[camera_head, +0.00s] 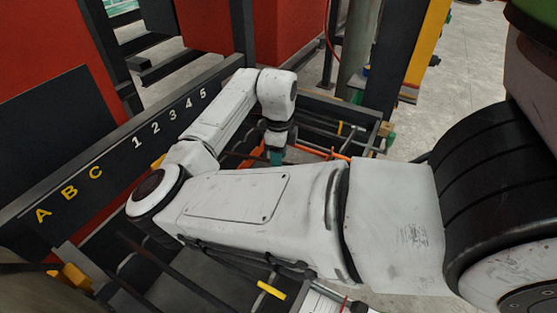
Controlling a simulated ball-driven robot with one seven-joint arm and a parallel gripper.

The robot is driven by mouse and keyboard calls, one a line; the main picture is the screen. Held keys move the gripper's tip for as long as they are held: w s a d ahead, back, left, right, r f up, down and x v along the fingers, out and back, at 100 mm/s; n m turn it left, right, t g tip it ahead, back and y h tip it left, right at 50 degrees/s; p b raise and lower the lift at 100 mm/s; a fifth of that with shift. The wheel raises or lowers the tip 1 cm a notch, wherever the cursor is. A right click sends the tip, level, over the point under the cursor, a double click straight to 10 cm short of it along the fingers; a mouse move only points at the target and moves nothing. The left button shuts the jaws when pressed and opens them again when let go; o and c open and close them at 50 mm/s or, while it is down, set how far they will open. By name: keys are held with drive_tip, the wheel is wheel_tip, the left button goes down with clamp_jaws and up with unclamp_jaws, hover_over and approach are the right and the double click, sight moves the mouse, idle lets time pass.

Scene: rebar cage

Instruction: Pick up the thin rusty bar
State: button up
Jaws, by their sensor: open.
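My gripper (276,156) points down at the end of my white arm, over the rack of bars beyond my forearm. Its small teal end shows below a dark wrist, and it is open. Several thin bars lie in the rack around it. Orange-brown bars (318,151) show just right of the gripper, and more orange shows to its left. I cannot tell which of these is the thin rusty bar, nor whether the gripper touches any bar. My arm hides much of the rack.
A dark rail (120,152) with yellow letters A, B, C and white numbers runs along the left side. Red panels (205,27) stand behind it. Dark and yellow posts (428,42) rise at the back right. Pale open floor (470,70) shows at the right.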

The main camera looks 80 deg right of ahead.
drive_tip(key=shift+c, duration=0.2)
clamp_jaws()
idle(0.4)
